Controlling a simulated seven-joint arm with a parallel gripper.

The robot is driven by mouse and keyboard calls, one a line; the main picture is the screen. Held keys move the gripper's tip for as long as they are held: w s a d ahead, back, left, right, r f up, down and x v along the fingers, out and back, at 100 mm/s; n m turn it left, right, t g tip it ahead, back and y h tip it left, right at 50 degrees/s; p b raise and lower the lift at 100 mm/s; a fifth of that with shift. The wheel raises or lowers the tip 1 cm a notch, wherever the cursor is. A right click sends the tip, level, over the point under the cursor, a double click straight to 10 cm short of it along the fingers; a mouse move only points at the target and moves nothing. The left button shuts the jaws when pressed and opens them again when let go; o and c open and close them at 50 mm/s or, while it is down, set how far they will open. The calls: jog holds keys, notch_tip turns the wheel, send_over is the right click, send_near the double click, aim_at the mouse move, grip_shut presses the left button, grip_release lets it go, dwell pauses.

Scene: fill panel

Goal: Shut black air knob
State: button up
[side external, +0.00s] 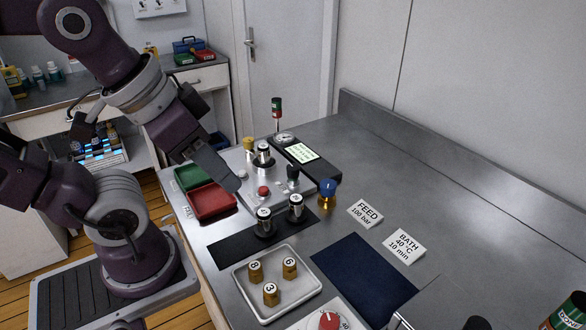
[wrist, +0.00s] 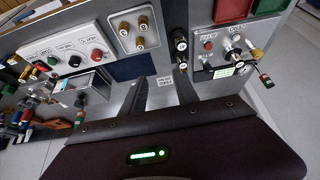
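A grey fill panel (side external: 243,170) stands on the bench, with a black knob (side external: 292,175) on its right side. This panel is upper right in the wrist view (wrist: 222,33), where the knob is a small dark shape (wrist: 206,66). A red button (side external: 263,191), a silver fitting (side external: 263,155) and a brass knob (side external: 248,147) sit on the same panel. Its labels are too small to read. My gripper (side external: 228,182) is above the panel's left side, near the trays, apart from the knob. In the wrist view its fingers (wrist: 161,80) are spread, with nothing held between them.
Two black-and-silver cylinders (side external: 264,222) stand in front of the panel. A blue-topped brass valve (side external: 327,193) is to its right. Red (side external: 211,203) and green trays lie left. A tray of brass pieces (side external: 245,285) is nearer. The right rear bench is clear.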

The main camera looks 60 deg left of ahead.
dwell(0.3)
jog(key=shift+o, duration=1.6)
jog(key=w+n, duration=0.1)
jog(key=w+n+g, duration=0.1)
jog(key=w+n, duration=0.1)
jog(key=w+r+n+h, duration=0.1)
jog(key=w+n, duration=0.1)
jog(key=shift+a+g, duration=0.3)
jog(key=shift+a, duration=0.1)
jog(key=n+g, duration=0.4)
jog(key=n, duration=1.7)
send_over(293, 167)
jog(key=shift+y, duration=0.4)
notch_tip(293, 167, down, 12)
jog(key=shift+d+r, duration=0.15)
jog(key=shift+r, duration=0.05)
jog(key=shift+n, duration=0.3)
jog(key=f, duration=0.6)
jog(key=shift+a+f, duration=0.2)
jog(key=shift+f, duration=0.5)
